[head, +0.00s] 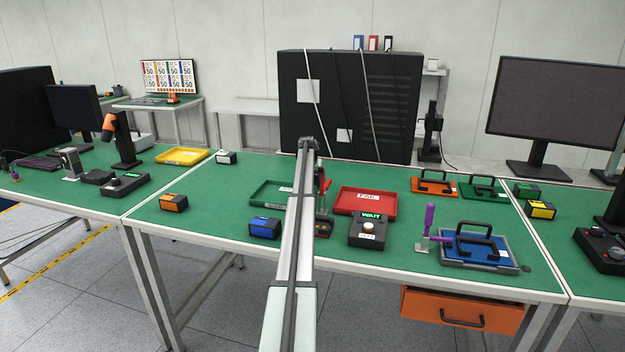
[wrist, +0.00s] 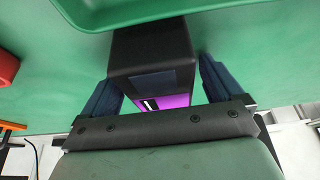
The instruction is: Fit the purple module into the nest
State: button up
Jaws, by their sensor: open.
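The purple module (wrist: 155,62) is a dark block with a purple face in the wrist view. It stands on the green surface. My gripper (wrist: 157,88) is open, with one blue finger on each side of the module. A gap shows beside the right finger; on the left I cannot tell whether it touches. In the head view my arm hides the module and my gripper's fingers. I cannot make out for sure which thing is the nest. A grey fixture frame (head: 510,266) with a blue handled plate (head: 478,249) and a purple lever (head: 429,219) stands at the right.
A red tray (head: 367,201) and a WAIT box (head: 368,232) stand right of my arm. A green tray (head: 268,194) and blue module (head: 264,228) are to its left. Orange (head: 434,187) and green (head: 482,188) handled plates lie behind. Bench between orange module (head: 173,203) and blue module is clear.

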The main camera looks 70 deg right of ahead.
jog(key=v, duration=1.2)
jog(key=shift+r, duration=0.2)
